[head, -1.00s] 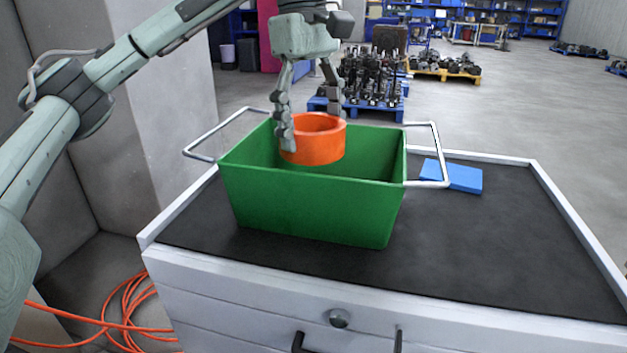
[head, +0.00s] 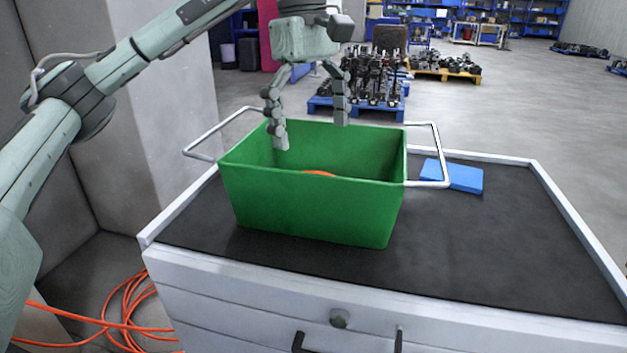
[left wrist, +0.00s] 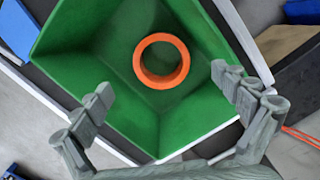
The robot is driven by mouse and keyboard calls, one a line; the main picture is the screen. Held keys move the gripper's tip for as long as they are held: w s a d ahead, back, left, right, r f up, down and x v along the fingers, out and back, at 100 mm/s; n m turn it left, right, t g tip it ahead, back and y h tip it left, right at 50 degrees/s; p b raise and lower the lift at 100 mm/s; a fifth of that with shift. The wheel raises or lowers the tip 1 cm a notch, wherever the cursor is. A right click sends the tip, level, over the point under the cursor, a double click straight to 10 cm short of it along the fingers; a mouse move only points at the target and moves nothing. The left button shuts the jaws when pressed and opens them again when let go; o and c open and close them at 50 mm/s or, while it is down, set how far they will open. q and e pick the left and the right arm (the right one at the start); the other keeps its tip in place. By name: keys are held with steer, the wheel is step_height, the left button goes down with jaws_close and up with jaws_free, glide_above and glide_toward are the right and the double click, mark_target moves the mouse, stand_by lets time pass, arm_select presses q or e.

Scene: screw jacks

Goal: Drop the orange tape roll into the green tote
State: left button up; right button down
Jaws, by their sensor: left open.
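The green tote (head: 310,210) stands on the black top of a white drawer cabinet, with its wire handles out to both sides. The orange tape roll (left wrist: 162,61) is inside the tote, seen from above in the left wrist view. In the head view only the top of the roll (head: 319,173) shows over the tote's front rim. My left gripper (head: 310,135) is open and empty over the tote, its fingers spread apart. Its two fingers also show in the left wrist view (left wrist: 165,92), apart from the roll. My right gripper is not in view.
A blue flat block (head: 453,176) lies on the cabinet top, right of the tote. The cabinet's black top (head: 500,245) is clear at the right. A grey wall stands at the left, and orange cable (head: 128,310) lies on the floor.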

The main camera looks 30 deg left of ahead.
arm_select(q)
step_height(320, 180, up, 12)
steer(key=a, duration=0.1)
steer(key=shift+w+a, duration=0.2)
steer(key=shift+f, duration=0.25)
stand_by(0.3)
step_height(320, 180, down, 9)
steer(key=d, duration=0.1)
steer(key=shift+s+d, duration=0.2)
stand_by(0.8)
